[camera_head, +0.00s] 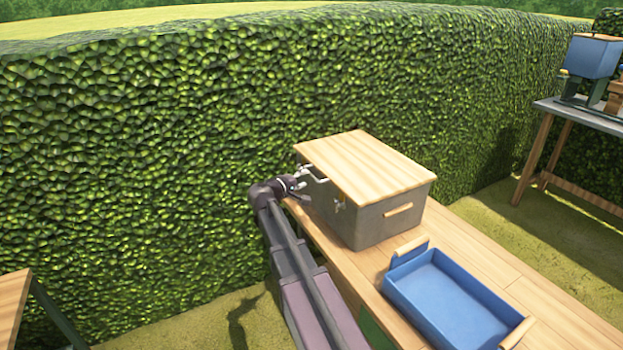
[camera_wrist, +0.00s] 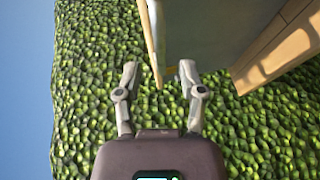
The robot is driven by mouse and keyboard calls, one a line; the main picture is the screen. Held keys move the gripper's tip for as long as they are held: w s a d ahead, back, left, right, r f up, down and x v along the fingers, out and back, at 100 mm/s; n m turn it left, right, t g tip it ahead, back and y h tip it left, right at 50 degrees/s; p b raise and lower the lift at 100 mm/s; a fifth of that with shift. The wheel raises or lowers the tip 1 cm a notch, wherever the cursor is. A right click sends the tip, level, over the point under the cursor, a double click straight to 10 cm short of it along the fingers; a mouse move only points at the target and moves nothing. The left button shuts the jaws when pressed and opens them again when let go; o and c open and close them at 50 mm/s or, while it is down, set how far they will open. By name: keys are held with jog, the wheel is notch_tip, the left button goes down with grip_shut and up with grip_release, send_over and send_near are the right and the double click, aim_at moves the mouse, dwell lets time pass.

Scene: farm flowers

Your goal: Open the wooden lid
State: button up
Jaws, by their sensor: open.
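The wooden lid (camera_head: 365,165) lies flat and closed on a grey box (camera_head: 385,225), which stands on a wooden table. The box has a wooden handle on its front face and a small metal latch near its front left corner. My gripper (camera_head: 302,178) is at the box's left side, close to the lid's left edge. The lid's edge (camera_wrist: 152,45) shows as a thin wooden strip just ahead of the fingertips, beside the box wall (camera_wrist: 200,35). Contact cannot be told.
A blue tray (camera_head: 398,282) with wooden handles is on the table (camera_head: 475,235) in front of the box. A tall hedge (camera_head: 150,150) runs behind. Another table (camera_head: 585,112) with a blue container (camera_head: 592,57) stands at the right.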

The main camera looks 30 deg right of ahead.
aim_at(311, 174)
jog(key=shift+b+x, duration=0.35)
jog(key=shift+x, duration=2.05)
grip_shut()
